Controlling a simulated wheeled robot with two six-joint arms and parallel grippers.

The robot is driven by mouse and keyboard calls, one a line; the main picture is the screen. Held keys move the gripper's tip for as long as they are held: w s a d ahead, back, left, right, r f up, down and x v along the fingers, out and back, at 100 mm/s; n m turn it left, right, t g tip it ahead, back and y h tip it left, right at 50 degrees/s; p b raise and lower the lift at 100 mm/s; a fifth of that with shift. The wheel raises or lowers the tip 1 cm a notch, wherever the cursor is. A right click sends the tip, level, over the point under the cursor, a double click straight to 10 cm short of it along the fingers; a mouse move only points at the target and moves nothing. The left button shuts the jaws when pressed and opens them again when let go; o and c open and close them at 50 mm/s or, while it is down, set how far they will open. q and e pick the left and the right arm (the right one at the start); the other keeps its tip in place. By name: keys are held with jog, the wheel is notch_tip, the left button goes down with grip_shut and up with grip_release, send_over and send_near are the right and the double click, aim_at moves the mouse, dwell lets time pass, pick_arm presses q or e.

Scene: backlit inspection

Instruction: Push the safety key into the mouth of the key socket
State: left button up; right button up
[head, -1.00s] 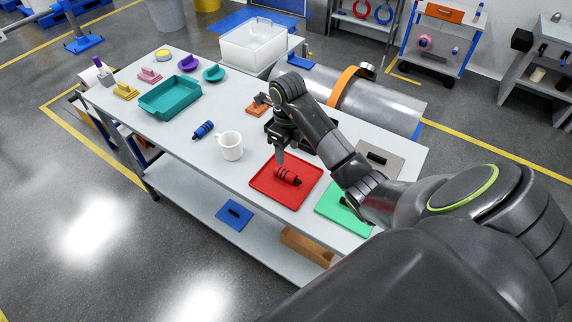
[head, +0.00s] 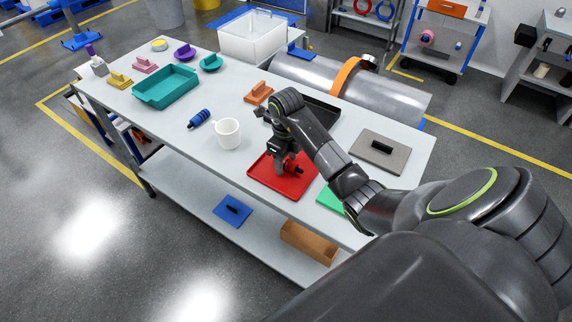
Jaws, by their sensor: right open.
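A red cylindrical piece with dark parts (head: 296,168), perhaps the safety key, lies on a red tray (head: 283,186) near the table's front edge. My right gripper (head: 287,166) is open and low over the tray, right at this piece, covering part of it. I cannot tell whether its fingers touch the piece. A similar blue piece with dark bands (head: 199,118) lies left of the white mug. I cannot pick out the key socket with certainty. My left gripper is not in view.
A white mug (head: 228,134) stands left of the red tray. A black tray (head: 322,112), a grey plate with a black bar (head: 381,146) and a green plate (head: 330,199) lie around my right arm. A teal bin (head: 166,87) stands further left. The table's middle has free room.

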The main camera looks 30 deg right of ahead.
aim_at(286, 160)
jog(key=shift+f, duration=0.1)
jog(key=c, duration=1.1)
jog(key=shift+r, duration=0.4)
notch_tip(286, 160, up, 2)
jog(key=shift+r, duration=0.15)
notch_tip(286, 160, up, 7)
jog(key=p, duration=0.6)
